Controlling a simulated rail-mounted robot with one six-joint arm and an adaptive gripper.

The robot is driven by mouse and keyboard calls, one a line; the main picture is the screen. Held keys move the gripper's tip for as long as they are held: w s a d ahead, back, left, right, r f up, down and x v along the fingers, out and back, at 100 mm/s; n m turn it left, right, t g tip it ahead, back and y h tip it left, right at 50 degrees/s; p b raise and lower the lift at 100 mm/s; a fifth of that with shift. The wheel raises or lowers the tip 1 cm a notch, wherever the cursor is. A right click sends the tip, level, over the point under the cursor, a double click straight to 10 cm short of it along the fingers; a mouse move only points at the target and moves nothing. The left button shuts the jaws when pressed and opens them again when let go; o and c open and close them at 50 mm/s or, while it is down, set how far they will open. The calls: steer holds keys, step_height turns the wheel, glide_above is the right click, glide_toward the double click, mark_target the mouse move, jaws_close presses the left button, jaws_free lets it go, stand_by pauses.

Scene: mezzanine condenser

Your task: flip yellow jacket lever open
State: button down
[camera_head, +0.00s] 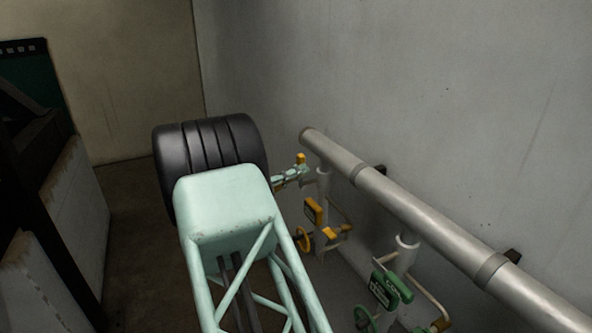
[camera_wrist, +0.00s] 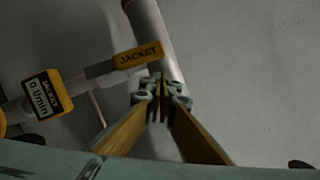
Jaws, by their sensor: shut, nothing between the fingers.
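The yellow lever handle marked JACKET (camera_wrist: 139,57) points to the right in the wrist view, on a grey bar that runs to the left. In the head view a small yellow piece (camera_head: 301,158), likely this handle, shows beside my gripper (camera_head: 291,176). In the wrist view my gripper (camera_wrist: 161,88) is shut and empty, its tips just below the handle's right end. I cannot tell whether they touch it. The lever's pivot is not clear. A yellow-framed JACKET flow display (camera_wrist: 43,97) reads 0 l/min; its yellow housing shows in the head view (camera_head: 313,211).
A thick grey pipe (camera_head: 405,207) runs along the wall and passes behind the handle in the wrist view (camera_wrist: 150,25). A yellow handwheel (camera_head: 304,239) sits below the yellow housing. A green valve set (camera_head: 391,288) stands nearer, at lower right. Floor at left is open.

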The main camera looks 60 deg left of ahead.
steer(key=s+d+b, duration=0.1)
steer(key=s+d, duration=0.1)
steer(key=s, duration=0.8)
steer(key=shift+s+d+b, duration=0.2)
steer(key=shift+d+b, duration=0.1)
steer(key=shift+b, duration=0.1)
steer(key=shift+f, duration=0.1)
